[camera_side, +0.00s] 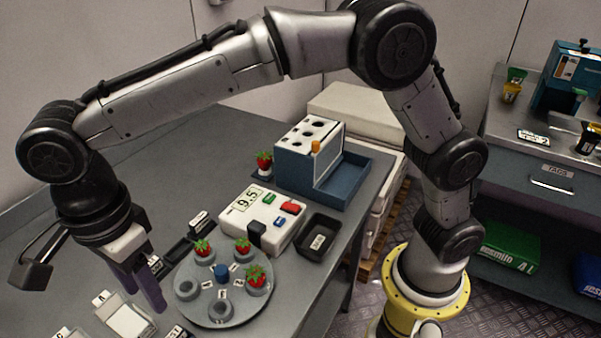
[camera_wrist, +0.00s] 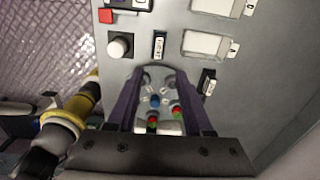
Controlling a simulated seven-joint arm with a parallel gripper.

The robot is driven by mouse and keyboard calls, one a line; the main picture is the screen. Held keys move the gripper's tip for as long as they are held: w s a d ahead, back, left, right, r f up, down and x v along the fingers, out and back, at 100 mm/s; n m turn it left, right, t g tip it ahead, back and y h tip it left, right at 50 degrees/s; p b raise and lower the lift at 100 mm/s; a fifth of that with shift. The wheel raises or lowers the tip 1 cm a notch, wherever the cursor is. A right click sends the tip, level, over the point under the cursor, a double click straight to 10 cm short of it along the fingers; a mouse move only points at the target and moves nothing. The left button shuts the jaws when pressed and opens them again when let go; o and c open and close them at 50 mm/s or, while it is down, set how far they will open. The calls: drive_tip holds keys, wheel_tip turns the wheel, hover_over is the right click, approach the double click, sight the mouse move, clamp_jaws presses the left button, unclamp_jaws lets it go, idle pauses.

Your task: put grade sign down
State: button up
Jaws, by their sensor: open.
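My gripper (camera_side: 140,286) is open, with nothing seen between its two purple fingers. It hangs at the left of the round grey turntable (camera_side: 218,318). In the wrist view my gripper (camera_wrist: 160,73) has its fingers spread either side of the turntable's berries. Small black signs with white labels stand on the bench; one sign (camera_wrist: 208,82) is just right of the right finger and another sign (camera_wrist: 160,45) is beyond the fingertips. In the side view a labelled black sign (camera_side: 198,219) stands behind the turntable. I cannot tell which is the grade sign; the lettering is too small.
Strawberries (camera_side: 203,247) sit in cups on the turntable. Behind it are a white scale (camera_side: 238,219), a black tray (camera_side: 317,237) and a blue-grey rack (camera_side: 292,171). White lettered pads (camera_side: 127,321) lie at the front left. The bench's right front edge is clear.

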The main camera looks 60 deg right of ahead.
drive_tip(key=s+d+r+n+t, duration=0.1)
drive_tip(key=d+r+n, duration=0.2)
drive_tip(key=d, duration=0.5)
drive_tip(key=s+d+r+n+t+y, duration=0.1)
drive_tip(key=s+d+r+n, duration=0.15)
drive_tip(key=d, duration=0.45)
drive_tip(key=d+r+n+t, duration=0.1)
drive_tip(key=d+r+n, duration=0.15)
drive_tip(key=d, duration=0.55)
drive_tip(key=s+d+f+n+t+h, duration=0.1)
drive_tip(key=s+d+f+n+t, duration=0.1)
drive_tip(key=s+d+f+n, duration=0.3)
drive_tip(key=shift+s+d+n, duration=2.3)
drive_tip(key=shift+s+d, duration=0.9)
drive_tip(key=shift+s, duration=0.55)
drive_tip(key=shift+f, duration=0.1)
